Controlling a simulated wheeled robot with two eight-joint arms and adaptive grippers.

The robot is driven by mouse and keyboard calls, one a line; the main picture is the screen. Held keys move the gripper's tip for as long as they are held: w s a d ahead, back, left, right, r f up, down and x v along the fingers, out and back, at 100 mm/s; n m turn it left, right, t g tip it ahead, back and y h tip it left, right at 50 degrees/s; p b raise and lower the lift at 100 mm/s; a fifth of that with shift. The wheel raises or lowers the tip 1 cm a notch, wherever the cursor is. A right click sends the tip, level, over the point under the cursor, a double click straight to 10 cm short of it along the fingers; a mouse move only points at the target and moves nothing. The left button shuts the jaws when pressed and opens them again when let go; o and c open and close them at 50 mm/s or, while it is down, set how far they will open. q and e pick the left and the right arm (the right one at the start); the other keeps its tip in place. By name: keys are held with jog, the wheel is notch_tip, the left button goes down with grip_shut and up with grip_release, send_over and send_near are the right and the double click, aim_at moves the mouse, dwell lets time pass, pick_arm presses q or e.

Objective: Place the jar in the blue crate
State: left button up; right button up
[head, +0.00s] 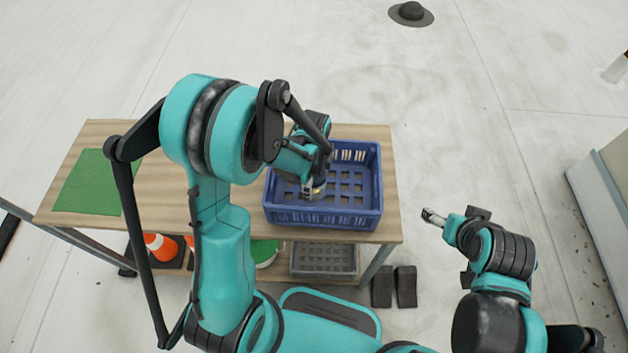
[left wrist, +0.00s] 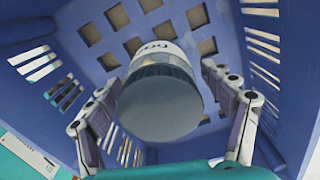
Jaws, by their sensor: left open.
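The blue crate (head: 368,200) stands on the right part of the wooden table. My left gripper (head: 314,190) reaches down into it from above. The left wrist view shows the jar (left wrist: 160,98) inside the crate, its round grey end facing the camera and part of a white label with dark lettering beyond. The fingers of my left gripper (left wrist: 165,115) are spread on both sides of the jar, with gaps visible. I cannot tell whether the jar rests on the crate floor. In the head view the gripper hides most of the jar. My right gripper (head: 433,216) is away from the table.
A green mat (head: 85,188) lies on the left of the table (head: 165,185). Below are a grey crate (head: 325,260) and orange cones (head: 160,246). A dark hat-shaped object (head: 411,13) lies on the open floor behind. A grey block (head: 605,185) stands at the right.

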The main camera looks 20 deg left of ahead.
pick_arm(q)
notch_tip(320, 180, up, 11)
jog(key=p, duration=0.3)
jog(key=shift+r, duration=0.75)
jog(key=s+a+r+n+t, duration=0.1)
jog(key=s+r+n+t, duration=0.6)
jog(key=n, duration=1)
jog(key=shift+s+a+r+n, duration=0.3)
jog(key=shift+s+r+n, duration=0.1)
jog(key=shift+s+r, duration=1.35)
